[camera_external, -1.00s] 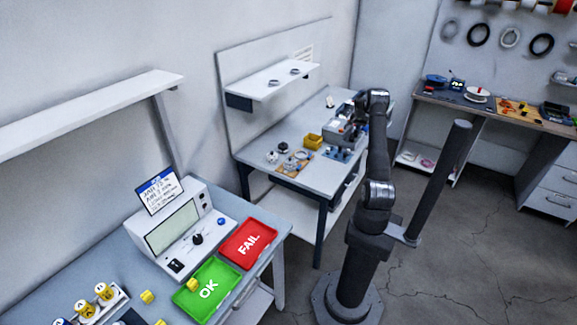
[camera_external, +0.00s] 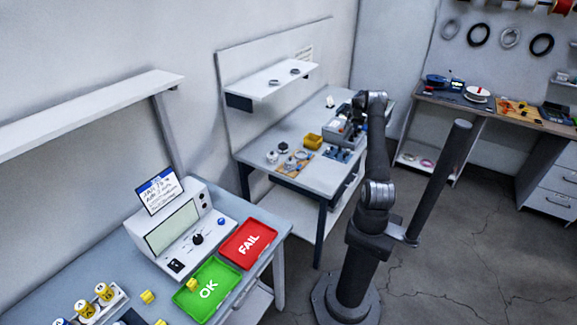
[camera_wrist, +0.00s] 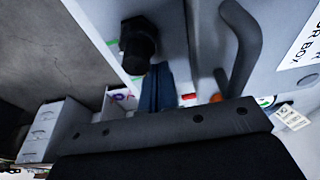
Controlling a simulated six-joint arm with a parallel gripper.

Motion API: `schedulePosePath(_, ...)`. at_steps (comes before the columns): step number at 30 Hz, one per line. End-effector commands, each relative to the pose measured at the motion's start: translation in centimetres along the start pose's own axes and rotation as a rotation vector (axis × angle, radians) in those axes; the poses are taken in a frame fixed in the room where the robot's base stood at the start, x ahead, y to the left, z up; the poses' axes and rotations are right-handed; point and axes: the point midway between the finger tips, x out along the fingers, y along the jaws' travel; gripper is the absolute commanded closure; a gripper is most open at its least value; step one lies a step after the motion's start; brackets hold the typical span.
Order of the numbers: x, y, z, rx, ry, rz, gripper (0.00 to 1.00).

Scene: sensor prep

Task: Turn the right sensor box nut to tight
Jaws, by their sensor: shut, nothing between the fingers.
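The sensor box (camera_external: 338,133) stands on the far bench in the outside view, partly hidden by my arm. In the wrist view a pale box face (camera_wrist: 203,30) fills the upper middle, with part of a label at the right edge. A black nut-like piece (camera_wrist: 138,40) sticks out from the pale surface at the upper left; its tightness cannot be read. In the outside view my gripper is too small to make out.
A thick grey bent handle (camera_wrist: 242,42) rises right of the fingers in the wrist view. A shelf (camera_external: 270,82) hangs above the bench. Green OK (camera_external: 196,307) and red FAIL (camera_external: 232,259) trays lie on the nearer bench.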

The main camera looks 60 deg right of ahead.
Motion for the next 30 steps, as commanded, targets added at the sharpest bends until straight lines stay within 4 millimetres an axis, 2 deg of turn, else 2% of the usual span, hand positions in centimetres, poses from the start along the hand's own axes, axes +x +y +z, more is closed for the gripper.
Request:
schedulePosePath(11,-0.4,-0.2,0.6,0.000,0.003,-0.001,1.00)
schedulePosePath(24,-5.2,-0.2,-0.6,0.001,0.003,-0.001,1.00)
schedulePosePath(30,-6.0,-0.2,-0.8,0.001,0.001,0.000,1.00)
